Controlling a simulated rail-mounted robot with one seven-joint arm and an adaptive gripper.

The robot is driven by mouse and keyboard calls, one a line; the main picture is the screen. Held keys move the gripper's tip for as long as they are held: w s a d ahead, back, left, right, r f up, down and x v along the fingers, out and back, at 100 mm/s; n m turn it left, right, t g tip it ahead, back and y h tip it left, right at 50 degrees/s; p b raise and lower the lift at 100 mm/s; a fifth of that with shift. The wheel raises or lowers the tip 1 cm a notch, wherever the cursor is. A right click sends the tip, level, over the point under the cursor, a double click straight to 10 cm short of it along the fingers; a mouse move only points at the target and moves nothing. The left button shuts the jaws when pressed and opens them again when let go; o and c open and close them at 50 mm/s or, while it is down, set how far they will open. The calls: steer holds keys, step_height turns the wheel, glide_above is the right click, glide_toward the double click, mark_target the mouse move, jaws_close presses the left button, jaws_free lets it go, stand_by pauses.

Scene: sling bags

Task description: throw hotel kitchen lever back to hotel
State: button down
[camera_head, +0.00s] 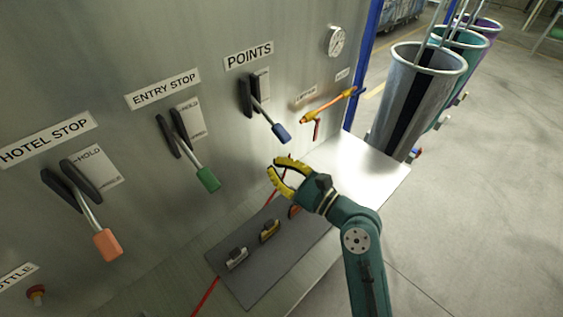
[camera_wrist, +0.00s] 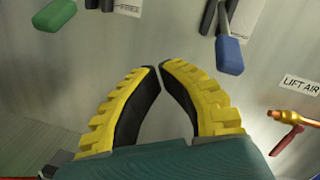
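The lever under the HOTEL STOP label (camera_head: 45,138) has an orange grip (camera_head: 107,245) and sits at the left of the grey panel, its handle sloping down and out. Its plate (camera_head: 92,166) reads HOLD at the top; the smaller lower word is hard to read. No label in view says kitchen. My gripper (camera_head: 272,166), with yellow-backed fingers, is well to the right of this lever, below the blue-gripped lever. In the wrist view my gripper (camera_wrist: 158,67) has its fingertips together with nothing between them. The orange grip is not in the wrist view.
A green-gripped lever (camera_head: 207,179) under ENTRY STOP stands between my gripper and the orange one. A blue-gripped lever (camera_head: 281,133) is under POINTS. A dark mat (camera_head: 270,276) with small tags lies on the ledge below. Tall bins (camera_head: 412,95) stand right.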

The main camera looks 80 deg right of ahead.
mark_target(269, 118)
steer(key=s+d+f+m+g+h+b, duration=0.1)
steer(key=s+d+f+m+h, duration=0.1)
steer(key=s+f+m, duration=0.3)
steer(key=shift+s+d+f+m, duration=0.2)
steer(key=shift+s+d+m, duration=0.3)
steer(key=shift+s+m, duration=0.45)
steer(key=shift+w, duration=0.15)
steer(key=w+d+r+p, duration=0.1)
steer(key=w+d+r, duration=0.3)
steer(key=w+d, duration=0.1)
steer(key=shift+w+r+p, duration=0.3)
steer(key=shift+w+p, duration=0.05)
steer(key=shift+w, duration=0.35)
steer(key=shift+r, duration=0.1)
